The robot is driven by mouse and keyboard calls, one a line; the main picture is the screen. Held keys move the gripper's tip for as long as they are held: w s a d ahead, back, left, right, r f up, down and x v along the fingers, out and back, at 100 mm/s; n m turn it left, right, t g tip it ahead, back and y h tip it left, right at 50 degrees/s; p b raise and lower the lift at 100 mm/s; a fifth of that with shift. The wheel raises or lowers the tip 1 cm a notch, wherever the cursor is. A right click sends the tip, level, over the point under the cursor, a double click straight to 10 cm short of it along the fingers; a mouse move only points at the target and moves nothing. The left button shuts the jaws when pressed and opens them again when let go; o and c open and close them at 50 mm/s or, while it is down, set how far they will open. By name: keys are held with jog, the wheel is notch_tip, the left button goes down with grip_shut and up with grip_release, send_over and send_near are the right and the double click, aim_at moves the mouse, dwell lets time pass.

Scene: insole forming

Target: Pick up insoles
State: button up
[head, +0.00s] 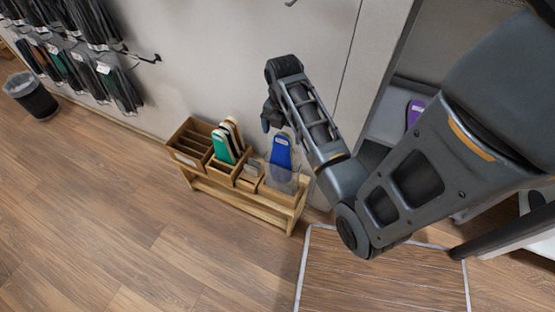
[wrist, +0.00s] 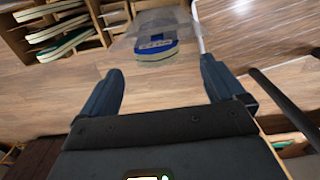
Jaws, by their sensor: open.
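A blue insole (head: 281,152) stands upright in a clear holder (head: 282,179) at the right end of a low wooden rack (head: 240,200). Green and orange-edged insoles (head: 223,146) stand in a middle compartment of the rack. My gripper (head: 268,118) is above the rack's right part, near the blue insole; its fingers are small and dark in the head view. In the wrist view, the open fingers of my gripper (wrist: 161,66) are empty. The blue insole (wrist: 157,48) lies beyond and between the fingertips, apart from them. Several pale and green insoles (wrist: 62,36) show at upper left.
The wall stands close behind the rack, with packaged insoles (head: 115,85) hanging at left. A dark bin (head: 32,97) stands at far left. A shelf unit at right holds a purple insole (head: 414,112). A white-edged floor area (head: 385,280) is in front. The wooden floor at left is clear.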

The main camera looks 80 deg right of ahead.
aim_at(282, 151)
notch_tip(282, 151, down, 8)
jog(key=shift+d+r, duration=0.15)
jog(key=shift+r, duration=0.05)
dwell(0.3)
grip_shut()
dwell(0.8)
